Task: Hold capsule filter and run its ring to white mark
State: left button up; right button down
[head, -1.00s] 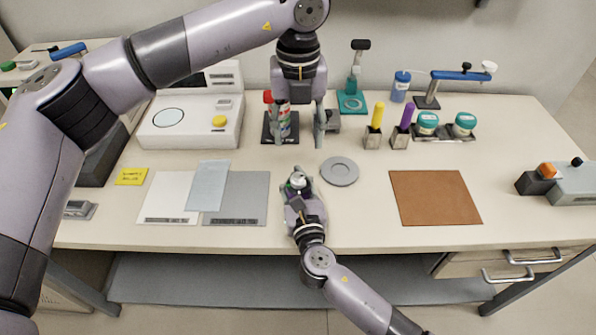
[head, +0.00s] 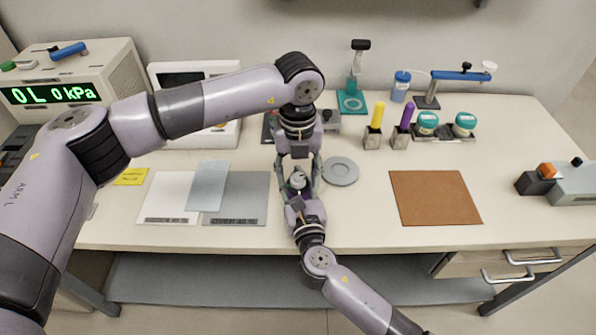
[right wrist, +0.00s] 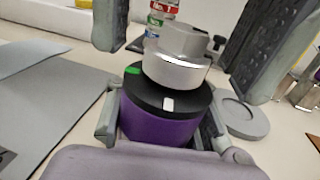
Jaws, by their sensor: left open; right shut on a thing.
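The capsule filter (right wrist: 160,125) stands upright in the right wrist view. It has a purple body, a black collar with a green mark (right wrist: 132,70) and a white mark (right wrist: 168,105), and a pale grey ring-like top (right wrist: 178,70). My right gripper (head: 299,192) is shut on the purple body; its fingers show at both sides in the wrist view. My left gripper (head: 297,172) points down from above, open, with one finger on each side of the grey top. Gaps show between these fingers and the top. In the head view the filter (head: 298,181) is small and partly hidden.
A round grey disc (head: 341,172) lies just right of the grippers. White and grey sheets (head: 237,207) lie to the left and a brown mat (head: 435,197) to the right. Label-banded bottles (right wrist: 162,8) stand behind. The front middle of the table is clear.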

pick_arm(q)
jog(key=shift+c, duration=0.3)
grip_shut()
jog(key=shift+m, duration=0.4)
jog(key=m, duration=0.8)
jog(key=shift+m, duration=0.3)
jog(key=m, duration=0.4)
pick_arm(e)
jog(key=shift+f, duration=0.1)
pick_arm(q)
jog(key=shift+r+m, duration=0.1)
jog(key=shift+m, duration=1.9)
pick_arm(e)
jog(key=shift+d+f, duration=0.1)
